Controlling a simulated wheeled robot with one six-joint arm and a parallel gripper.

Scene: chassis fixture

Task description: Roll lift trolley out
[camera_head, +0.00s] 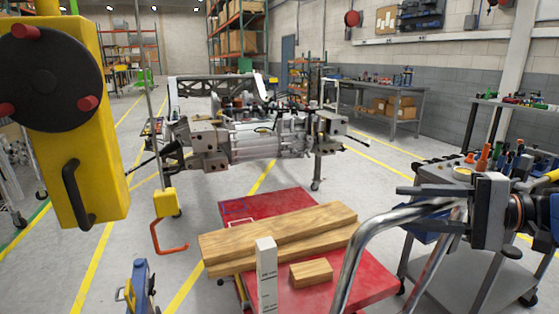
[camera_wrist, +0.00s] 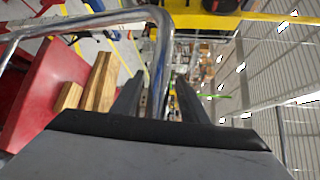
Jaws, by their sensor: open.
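The lift trolley (camera_head: 380,279) is a red platform with a curved metal push handle (camera_head: 352,245) at its near right end. Wooden beams (camera_head: 285,236), a small wood block (camera_head: 311,272) and a pale upright marked post (camera_head: 266,275) are on the platform. My gripper (camera_head: 405,207) is open, its fingers pointing left at the handle's top bar, which appears to pass between them. In the wrist view the handle (camera_wrist: 163,45) runs down toward the space between my fingers (camera_wrist: 160,88); contact cannot be told. The red platform (camera_wrist: 62,75) shows at left there.
A chassis assembly (camera_head: 260,140) is held behind the trolley. A yellow hoist body (camera_head: 80,120) with an orange hook (camera_head: 170,240) hangs at left. A grey tool cart (camera_head: 470,270) stands close at right. Open floor with yellow lines lies left of the trolley.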

